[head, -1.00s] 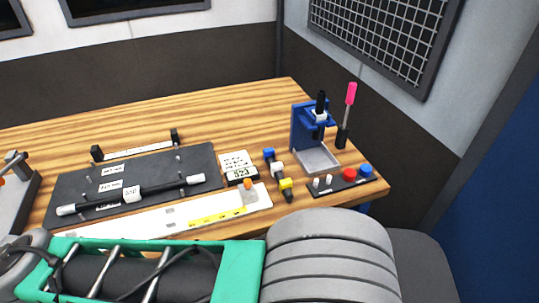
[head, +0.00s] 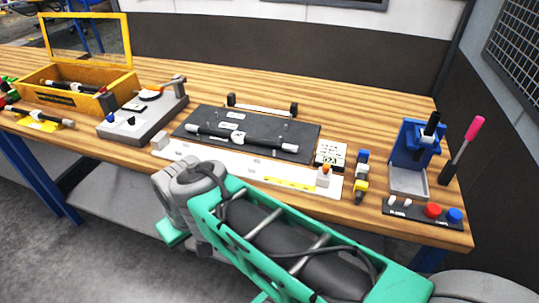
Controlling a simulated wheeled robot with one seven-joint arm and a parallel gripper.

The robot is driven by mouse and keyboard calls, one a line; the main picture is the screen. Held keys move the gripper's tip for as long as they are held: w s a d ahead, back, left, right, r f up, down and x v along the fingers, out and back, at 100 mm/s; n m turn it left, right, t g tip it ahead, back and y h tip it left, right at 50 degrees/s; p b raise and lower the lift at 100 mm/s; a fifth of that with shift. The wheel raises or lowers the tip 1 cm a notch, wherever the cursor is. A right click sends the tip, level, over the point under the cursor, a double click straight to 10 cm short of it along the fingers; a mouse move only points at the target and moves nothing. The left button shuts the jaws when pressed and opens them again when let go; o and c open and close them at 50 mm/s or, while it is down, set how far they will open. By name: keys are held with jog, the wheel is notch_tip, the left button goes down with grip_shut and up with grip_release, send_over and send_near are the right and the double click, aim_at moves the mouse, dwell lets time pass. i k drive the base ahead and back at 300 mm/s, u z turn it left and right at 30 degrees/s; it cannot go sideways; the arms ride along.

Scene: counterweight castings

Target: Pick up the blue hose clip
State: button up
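A small blue piece that looks like the blue hose clip (head: 362,156) is at the far end of a short row on the wooden table, in the right half of the head view. A white piece (head: 361,169) and a yellow piece (head: 361,186) follow it toward the near edge. Its exact shape is too small to tell. My green and grey arm crosses the lower part of the view, in front of the table's near edge and apart from the row. My gripper's fingers are not in view.
A blue press (head: 408,150) with a pink-handled lever and a button panel (head: 420,212) stand to the right. A white-labelled block (head: 330,155) and a dark board (head: 250,120) lie to the left. A yellow open box (head: 75,97) is at far left.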

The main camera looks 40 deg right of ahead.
aim_at(365, 154)
jog(key=k, duration=0.4)
jog(key=u, duration=0.9)
jog(key=i, duration=0.95)
jog(key=z, duration=2.5)
jog(key=i, duration=0.5)
jog(key=k, duration=0.5)
jog(key=u, duration=0.75)
jog(key=i, duration=0.45)
jog(key=z, duration=2.1)
